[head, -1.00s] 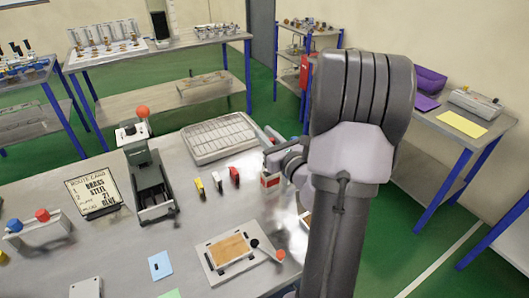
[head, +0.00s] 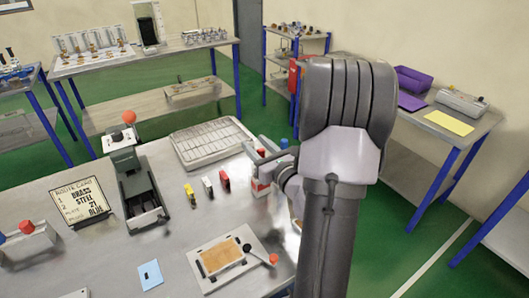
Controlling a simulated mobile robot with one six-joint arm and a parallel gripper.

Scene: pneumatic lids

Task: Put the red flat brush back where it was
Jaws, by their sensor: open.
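I cannot single out the red flat brush with certainty. A small red upright piece (head: 224,180) stands on the near bench, at the right end of a short row with a white one (head: 207,187) and a yellow one (head: 192,193). My gripper (head: 258,168) is open, low over the bench to the right of that row. A red and white block (head: 261,188) shows just below its fingers; I cannot tell whether they touch. My arm hides the bench's right side.
A grey slotted tray (head: 212,141) lies behind the row. A lever press (head: 135,180) and route card (head: 85,203) stand left. A board with a brown pad (head: 222,256) and a blue card (head: 150,275) lie in front. Clear bench lies between them.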

